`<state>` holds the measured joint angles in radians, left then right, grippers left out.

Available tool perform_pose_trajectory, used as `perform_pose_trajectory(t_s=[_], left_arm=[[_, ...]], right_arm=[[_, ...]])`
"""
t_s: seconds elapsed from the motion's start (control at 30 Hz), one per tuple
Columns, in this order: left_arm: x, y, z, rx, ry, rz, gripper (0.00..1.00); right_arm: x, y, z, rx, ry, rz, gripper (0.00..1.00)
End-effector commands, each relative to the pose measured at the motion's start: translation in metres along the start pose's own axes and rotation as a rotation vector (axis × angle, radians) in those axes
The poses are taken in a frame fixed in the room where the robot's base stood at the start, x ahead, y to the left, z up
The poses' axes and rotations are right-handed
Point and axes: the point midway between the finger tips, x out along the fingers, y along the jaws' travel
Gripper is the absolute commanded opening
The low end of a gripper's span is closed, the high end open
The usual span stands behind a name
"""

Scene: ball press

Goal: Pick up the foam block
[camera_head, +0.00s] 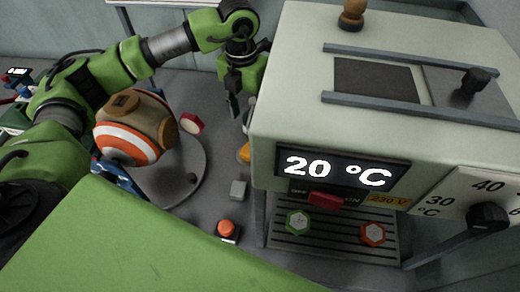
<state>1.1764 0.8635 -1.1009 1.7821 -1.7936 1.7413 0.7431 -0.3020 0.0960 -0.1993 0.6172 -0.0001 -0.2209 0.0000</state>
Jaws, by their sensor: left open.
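A small grey block (238,189) lies on the grey floor surface between the round base and the press; it is the only plain block I can make out, and I cannot tell its material. My left gripper (236,104) points down, above and behind the grey block in the picture, beside the press's left side. It is open and holds nothing that I can see, apart from the block. My right gripper is not in view.
The large press (285,115) with a 20 °C display fills the right side. A striped ball (127,143) sits on a round grey plate (184,184) at left. An orange button (227,227) stands in front of the block. A yellow-orange thing is partly hidden by the press.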

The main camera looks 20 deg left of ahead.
Motion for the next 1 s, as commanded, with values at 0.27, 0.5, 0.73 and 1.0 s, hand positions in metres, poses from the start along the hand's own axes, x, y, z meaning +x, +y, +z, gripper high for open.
perform_pose_trajectory(t_s=[0.27, 0.5, 0.73, 1.0], left_arm=[[0.035, -0.005, -0.010, 0.046, 0.039, 0.025, 0.47], [0.078, -0.004, -0.009, 0.044, 0.035, 0.022, 0.47], [0.095, -0.003, -0.009, 0.044, 0.035, 0.022, 0.47], [0.133, 0.001, -0.008, 0.044, 0.035, 0.020, 0.47]], right_arm=[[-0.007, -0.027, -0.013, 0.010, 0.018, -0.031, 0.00], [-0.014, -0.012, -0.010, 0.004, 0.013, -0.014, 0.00], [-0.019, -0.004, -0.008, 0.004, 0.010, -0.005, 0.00], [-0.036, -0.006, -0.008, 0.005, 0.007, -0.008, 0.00]])
